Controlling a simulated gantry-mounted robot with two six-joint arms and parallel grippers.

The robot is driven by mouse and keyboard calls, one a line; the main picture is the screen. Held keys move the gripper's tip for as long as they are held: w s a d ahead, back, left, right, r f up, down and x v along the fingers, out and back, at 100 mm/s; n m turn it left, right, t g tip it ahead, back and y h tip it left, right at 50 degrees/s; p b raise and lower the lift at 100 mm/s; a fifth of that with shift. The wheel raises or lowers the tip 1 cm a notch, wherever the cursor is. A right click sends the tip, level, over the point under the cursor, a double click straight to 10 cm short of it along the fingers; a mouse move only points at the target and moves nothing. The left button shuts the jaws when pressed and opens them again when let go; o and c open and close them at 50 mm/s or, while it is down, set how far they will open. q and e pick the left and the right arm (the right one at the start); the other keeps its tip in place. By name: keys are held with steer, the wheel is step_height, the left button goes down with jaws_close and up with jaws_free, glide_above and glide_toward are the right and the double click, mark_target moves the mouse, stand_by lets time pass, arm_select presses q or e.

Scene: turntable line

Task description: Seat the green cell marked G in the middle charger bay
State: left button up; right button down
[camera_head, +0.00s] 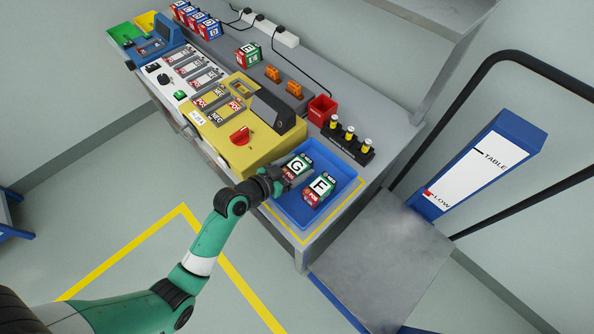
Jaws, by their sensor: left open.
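The green cell marked G (298,165) lies in the blue tray (348,173) at the front right of the bench, label up, with a red POS end towards my gripper. My left gripper (283,179) is open at the near left edge of the tray, right at the G cell's red end. Whether its fingers touch the cell I cannot tell. A white unit with a row of bays, which looks like the charger (179,82), stands further left on the bench. Its middle bay (192,67) looks empty. My right gripper is not in view.
A cell marked F (320,187) lies close beside G in the tray. A yellow unit (256,148) with a red knob stands between tray and charger. A black rack (347,143) with yellow-banded pieces, a red bin (321,109) and a standing cell (247,56) are behind.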

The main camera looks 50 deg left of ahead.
mark_target(297, 166)
arm_select(q)
jaws_close()
steer(key=shift+r, duration=0.15)
stand_by(0.4)
steer(key=shift+r+p, duration=0.4)
steer(key=shift+r, duration=0.2)
step_height(297, 166, up, 3)
steer(key=shift+f+p, duration=0.1)
steer(key=shift+p, duration=0.75)
steer(key=s+d+r+p, duration=0.6)
steer(key=d+r, duration=0.3)
steer(key=d, duration=0.3)
steer(key=shift+s+d, duration=0.2)
steer(key=shift+d, duration=0.1)
